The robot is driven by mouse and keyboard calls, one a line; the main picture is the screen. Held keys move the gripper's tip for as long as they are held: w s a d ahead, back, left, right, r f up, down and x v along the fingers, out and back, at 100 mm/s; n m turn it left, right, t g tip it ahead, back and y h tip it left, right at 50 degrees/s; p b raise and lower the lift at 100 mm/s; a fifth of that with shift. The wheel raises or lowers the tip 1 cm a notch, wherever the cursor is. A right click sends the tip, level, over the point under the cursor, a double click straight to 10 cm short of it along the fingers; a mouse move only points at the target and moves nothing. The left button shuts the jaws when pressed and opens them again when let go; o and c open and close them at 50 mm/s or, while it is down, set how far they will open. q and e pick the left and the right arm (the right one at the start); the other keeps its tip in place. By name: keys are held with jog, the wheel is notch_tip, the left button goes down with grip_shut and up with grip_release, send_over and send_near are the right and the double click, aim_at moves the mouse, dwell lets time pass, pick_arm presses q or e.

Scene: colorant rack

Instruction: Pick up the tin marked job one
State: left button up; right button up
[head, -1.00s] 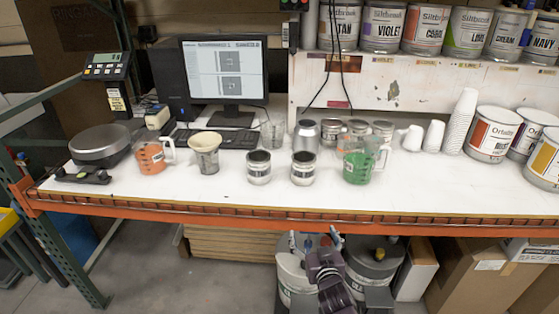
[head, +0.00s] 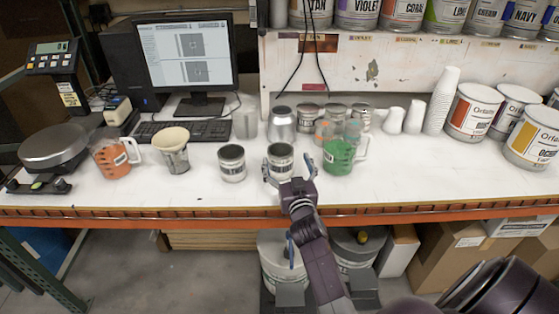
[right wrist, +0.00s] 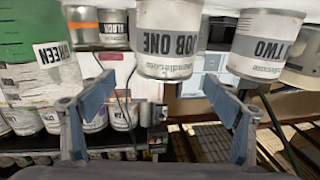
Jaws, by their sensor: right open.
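The tin marked job one (head: 281,158) is a small open grey tin with a pale label, upright near the table's front edge. In the right wrist view, which looks upside down, its JOB ONE label (right wrist: 168,45) shows at the top middle. My right gripper (head: 287,172) is open at its near side, one finger to each side. In the right wrist view the open fingers (right wrist: 157,85) are apart from the tin, and nothing is held. A similar tin marked two (head: 232,165) stands to the left; it also shows in the right wrist view (right wrist: 268,45). My left gripper is not in view.
A measuring cup with green content (head: 338,155) stands close to the right of the tin. A silver can (head: 282,124) stands behind it. The table's orange front edge (head: 400,212) lies below.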

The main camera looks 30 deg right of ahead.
aim_at(279, 145)
jog(key=shift+p+x, duration=0.35)
jog(key=shift+x, duration=0.75)
jog(key=shift+w+d+f, duration=0.15)
jog(key=shift+w, duration=0.75)
jog(key=shift+w+d+f, duration=0.15)
jog(key=shift+w+d, duration=0.05)
jog(key=shift+w, duration=0.7)
jog(key=c, duration=1.2)
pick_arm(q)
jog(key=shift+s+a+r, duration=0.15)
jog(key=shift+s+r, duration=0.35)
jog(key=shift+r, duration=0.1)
pick_arm(e)
jog(key=shift+c, duration=0.3)
jog(key=shift+r, duration=0.2)
